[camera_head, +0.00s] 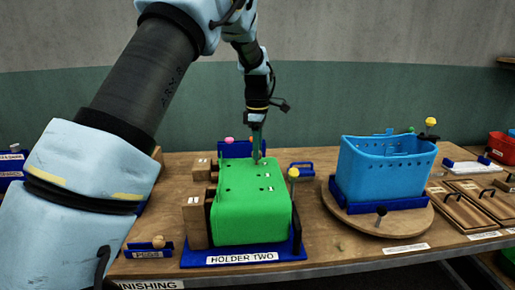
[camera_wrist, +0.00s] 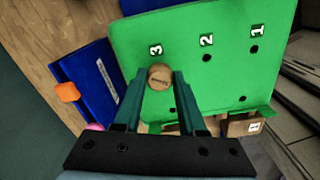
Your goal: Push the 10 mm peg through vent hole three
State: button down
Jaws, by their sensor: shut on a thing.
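A green moulded part (camera_head: 250,215) sits in the blue holder labelled HOLDER TWO (camera_head: 196,258), hole side up. In the wrist view the green part (camera_wrist: 225,35) carries labels 1, 2 and 3, with dark holes beside 1 and 2. My gripper (camera_head: 257,155) is over the far edge of the part. In the wrist view my gripper (camera_wrist: 161,88) is shut on a peg with a round wooden top (camera_wrist: 160,77). The peg stands right beside label 3 (camera_wrist: 155,49) and hides the hole there. I cannot tell how deep the peg is.
A blue perforated basket (camera_head: 385,170) stands on a round wooden turntable (camera_head: 355,224) at right. A PEGS tray (camera_head: 148,253) is at front left. Wooden blocks (camera_head: 194,226) and a yellow-knobbed clamp (camera_head: 293,173) flank the part. Bare tabletop shows between holder and turntable.

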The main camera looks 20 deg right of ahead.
dwell(0.3)
jog(key=shift+r+p, duration=0.95)
jog(key=shift+r, duration=2.05)
